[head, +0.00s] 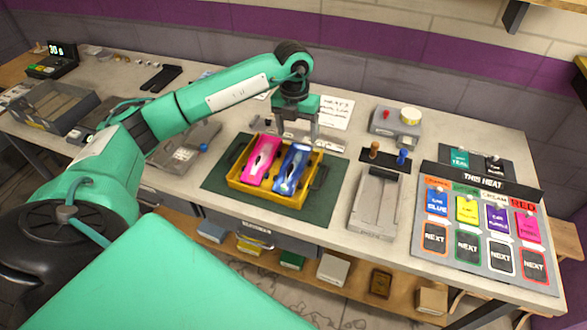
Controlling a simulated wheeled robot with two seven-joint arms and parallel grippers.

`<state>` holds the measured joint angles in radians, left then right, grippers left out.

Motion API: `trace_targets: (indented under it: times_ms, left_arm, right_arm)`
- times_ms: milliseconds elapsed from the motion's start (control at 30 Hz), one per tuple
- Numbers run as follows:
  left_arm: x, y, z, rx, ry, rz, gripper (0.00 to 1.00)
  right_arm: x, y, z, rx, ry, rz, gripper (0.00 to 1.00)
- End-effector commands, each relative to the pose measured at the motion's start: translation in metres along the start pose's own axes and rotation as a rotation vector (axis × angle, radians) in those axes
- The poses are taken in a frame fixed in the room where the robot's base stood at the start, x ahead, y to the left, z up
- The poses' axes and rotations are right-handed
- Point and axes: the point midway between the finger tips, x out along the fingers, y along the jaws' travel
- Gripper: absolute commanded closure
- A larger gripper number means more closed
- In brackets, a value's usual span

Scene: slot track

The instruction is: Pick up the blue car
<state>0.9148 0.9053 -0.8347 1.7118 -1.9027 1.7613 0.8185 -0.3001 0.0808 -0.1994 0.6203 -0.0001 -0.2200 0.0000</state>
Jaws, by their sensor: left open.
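The blue car (291,169) lies in a yellow tray (268,196) on a dark green mat, on the right side of the tray. A pink car (262,158) lies to its left in the same tray. My left gripper (298,142) points down over the far part of the tray, near the far end of the blue car. It is open and holds nothing that I can see. Its fingertips partly cover the tray's far edge, and I cannot tell whether they touch the car. My right gripper is not in view.
A grey cradle (376,205) stands right of the mat. A board of coloured cards (485,225) lies at the right. A box with a red button (397,122) stands behind the cradle. A grey bin (53,107) is at the far left. The green mat (222,173) has free room around the tray.

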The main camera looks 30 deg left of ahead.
Motion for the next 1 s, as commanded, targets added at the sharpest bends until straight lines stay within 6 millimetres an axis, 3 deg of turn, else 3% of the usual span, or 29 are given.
trace_targets:
  times_ms: [167,500,733,1000]
  left_arm:
    - [0.003,0.016,0.002,-0.029,0.004,0.057,0.27]
    - [0.065,0.018,0.002,-0.027,0.006,0.053,0.27]
    - [0.082,0.018,0.002,-0.024,0.004,0.052,0.27]
    - [0.115,0.016,0.002,-0.025,0.006,0.051,0.27]
  right_arm:
    - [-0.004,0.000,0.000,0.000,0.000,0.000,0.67]
    - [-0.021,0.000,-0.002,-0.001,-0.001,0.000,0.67]
    - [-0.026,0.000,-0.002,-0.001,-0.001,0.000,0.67]
    - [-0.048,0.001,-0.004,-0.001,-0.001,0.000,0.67]
